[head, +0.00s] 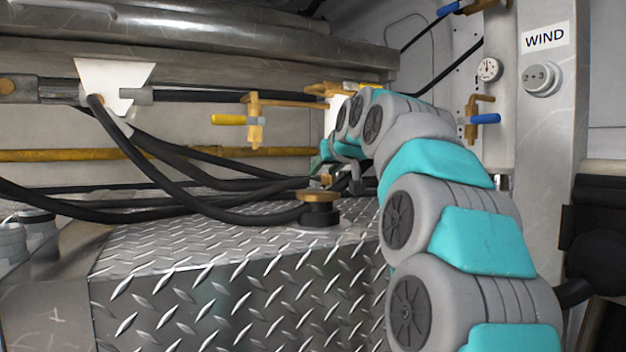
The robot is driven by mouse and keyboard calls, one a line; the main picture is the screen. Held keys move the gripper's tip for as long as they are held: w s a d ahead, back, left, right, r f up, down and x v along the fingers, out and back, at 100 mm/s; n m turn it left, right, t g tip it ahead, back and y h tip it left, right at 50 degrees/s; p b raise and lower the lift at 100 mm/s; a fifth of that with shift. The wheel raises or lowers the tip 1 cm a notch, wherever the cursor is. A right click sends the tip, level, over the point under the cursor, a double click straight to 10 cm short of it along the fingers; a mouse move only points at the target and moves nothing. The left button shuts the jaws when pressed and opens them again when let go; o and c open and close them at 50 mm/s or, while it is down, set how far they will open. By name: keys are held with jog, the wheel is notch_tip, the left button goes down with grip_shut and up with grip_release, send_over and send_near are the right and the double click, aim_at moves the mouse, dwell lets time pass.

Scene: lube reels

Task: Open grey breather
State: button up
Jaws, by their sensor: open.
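My arm reaches in from the lower right, and my gripper (342,158) is over the back of the diamond-plate box, largely hidden behind my own arm links. Its jaws are open, and I see nothing held. A dark round cap with a brass-coloured top (320,208) stands upright on the diamond-plate top, just below and left of my gripper. Grey round fittings (40,228) sit at the far left edge. I cannot tell for certain which of these is the grey breather.
Thick black hoses (150,165) sag across the box (240,300) from the left. A yellow-handled valve (252,120) is behind them and a blue-handled valve (478,118) is at the right.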

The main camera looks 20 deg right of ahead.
aim_at(314, 181)
jog(key=x, duration=0.7)
jog(key=shift+w+f+b, duration=0.1)
jog(key=shift+w+b, duration=0.05)
jog(key=shift+b, duration=0.15)
grip_shut()
dwell(0.4)
